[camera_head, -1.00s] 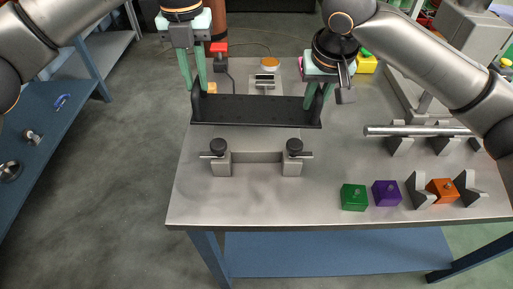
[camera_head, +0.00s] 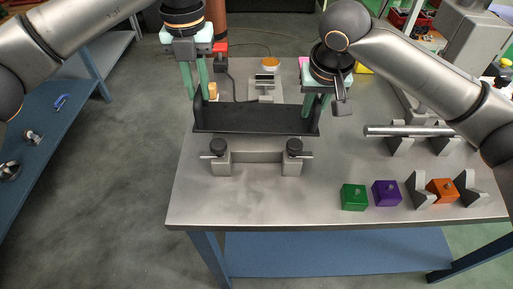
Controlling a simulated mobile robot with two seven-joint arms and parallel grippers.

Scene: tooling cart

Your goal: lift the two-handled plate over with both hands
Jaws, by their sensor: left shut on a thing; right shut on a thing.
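The black two-handled plate (camera_head: 256,119) spans between my grippers over the cart top, just behind a grey fixture with two black knobs. It looks about level. My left gripper (camera_head: 197,91) is shut at its left handle. My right gripper (camera_head: 312,107) is shut at its right handle, which the gripper partly hides. I cannot tell whether the plate's underside touches the cart top.
The grey fixture (camera_head: 257,157) stands in front of the plate. Green (camera_head: 354,197), purple (camera_head: 387,193) and orange (camera_head: 440,190) blocks lie at the front right. A metal bar (camera_head: 400,131) rests on V-blocks at right. The cart's front left is clear.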

